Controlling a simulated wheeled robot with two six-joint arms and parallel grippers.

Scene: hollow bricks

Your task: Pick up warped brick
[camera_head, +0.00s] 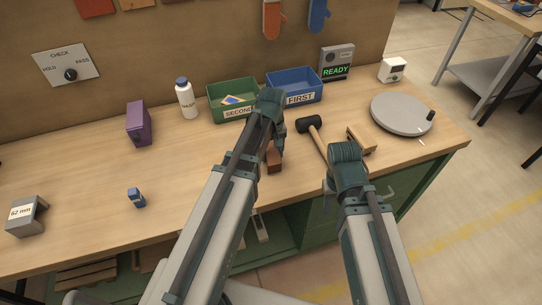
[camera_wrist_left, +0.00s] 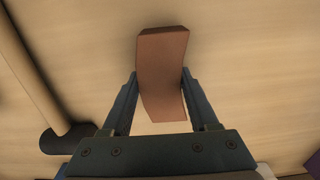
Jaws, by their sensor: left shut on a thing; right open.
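A reddish-brown brick (camera_head: 274,157) with a curved, bent outline is at the middle of the workbench, partly hidden by my left arm. In the left wrist view the brick (camera_wrist_left: 162,60) sits between the two fingers of my left gripper (camera_wrist_left: 159,78), which is shut on it. I cannot tell whether the brick touches the bench top. In the head view my left gripper (camera_head: 273,132) points down over the brick. My right gripper (camera_head: 348,172) is open at the bench's front right; its fingers are mostly hidden by its own wrist.
A green bin (camera_head: 233,113) marked SECOND and a blue bin (camera_head: 293,97) marked FIRST stand behind. A mallet (camera_head: 312,127), a wooden-backed tool (camera_head: 361,139) and a grey turntable (camera_head: 402,115) lie to the right. A purple box (camera_head: 139,123) and white bottle (camera_head: 186,100) stand left.

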